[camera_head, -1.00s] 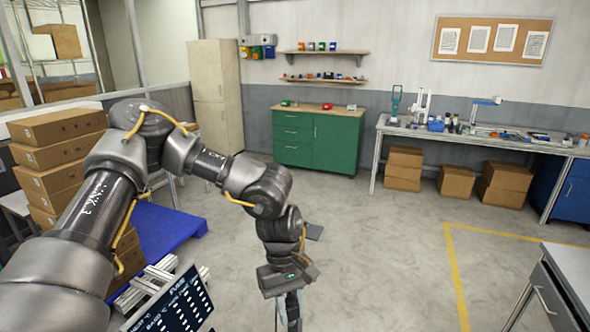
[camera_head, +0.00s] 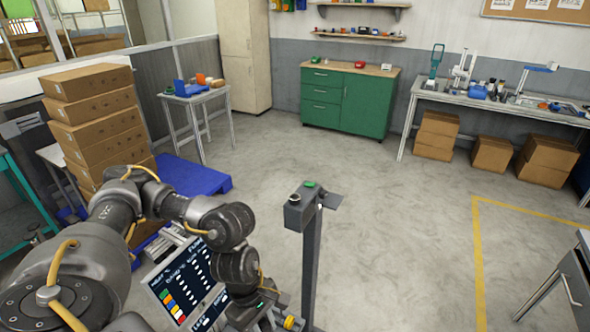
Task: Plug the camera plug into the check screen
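A dark screen (camera_head: 184,280) with white lettering and coloured squares stands tilted at the lower left in the head view, partly hidden by my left arm. I cannot tell for sure that it is the check screen. My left gripper (camera_head: 268,318) is low at the bottom of the view, just right of the screen, and its fingers are mostly cut off or hidden. A small yellow part (camera_head: 290,322) shows beside it; I cannot tell what it belongs to. I cannot make out the camera plug. My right gripper is out of view.
A grey post (camera_head: 312,250) with a box and green button on top stands just right of my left gripper. Stacked cartons (camera_head: 100,125) and a blue pallet (camera_head: 190,178) are at left. A green cabinet (camera_head: 348,98) stands at the back. The middle floor is clear.

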